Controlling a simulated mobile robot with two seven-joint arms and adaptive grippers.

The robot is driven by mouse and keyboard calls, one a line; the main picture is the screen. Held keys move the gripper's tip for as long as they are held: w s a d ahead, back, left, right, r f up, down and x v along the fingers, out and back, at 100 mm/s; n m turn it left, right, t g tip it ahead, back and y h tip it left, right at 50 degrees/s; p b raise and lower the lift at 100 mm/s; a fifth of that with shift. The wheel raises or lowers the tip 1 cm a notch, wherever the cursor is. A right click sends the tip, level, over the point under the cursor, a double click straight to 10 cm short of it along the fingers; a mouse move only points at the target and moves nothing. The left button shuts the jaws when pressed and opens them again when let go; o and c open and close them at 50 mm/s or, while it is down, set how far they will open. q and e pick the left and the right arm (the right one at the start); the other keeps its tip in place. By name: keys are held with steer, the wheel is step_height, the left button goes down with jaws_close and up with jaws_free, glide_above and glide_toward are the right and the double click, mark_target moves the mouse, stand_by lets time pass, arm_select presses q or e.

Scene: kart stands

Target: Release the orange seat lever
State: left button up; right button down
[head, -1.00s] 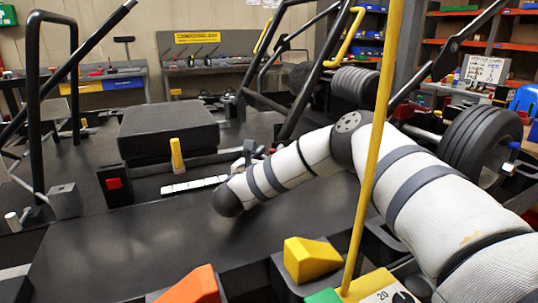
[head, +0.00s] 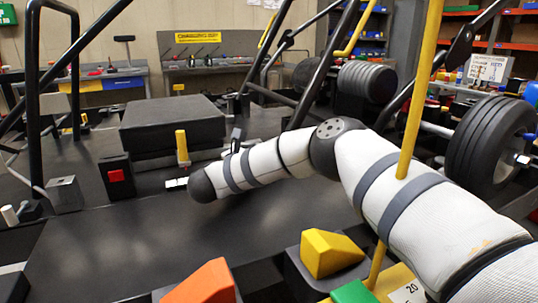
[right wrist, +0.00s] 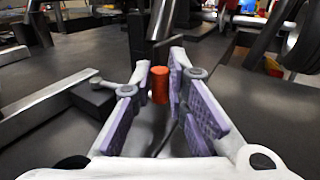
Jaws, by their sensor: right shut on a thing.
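The orange seat lever shows its short cylindrical orange grip (right wrist: 160,86) in the right wrist view, between the purple-padded fingers of my right gripper (right wrist: 159,73). The fingers are shut on it. A dark rod rises behind it. In the head view my right arm reaches in from the right towards the black seat block (head: 172,126). Its dark rounded joint hides the lever and most of the gripper there. My left gripper is in neither view.
A yellow upright handle (head: 181,147) and a red button box (head: 115,177) stand by the seat block. An orange wedge (head: 208,284) and a yellow wedge (head: 329,253) lie in front. A thin yellow pole (head: 424,85) crosses my arm. Dark floor (head: 130,235) is clear.

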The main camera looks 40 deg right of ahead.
steer(key=shift+a+g, duration=0.3)
steer(key=shift+a, duration=0.05)
steer(key=shift+d, duration=0.15)
steer(key=c, duration=1.6)
jaws_free()
steer(key=shift+o, duration=0.2)
steer(key=v, duration=1.2)
steer(key=shift+f, duration=0.1)
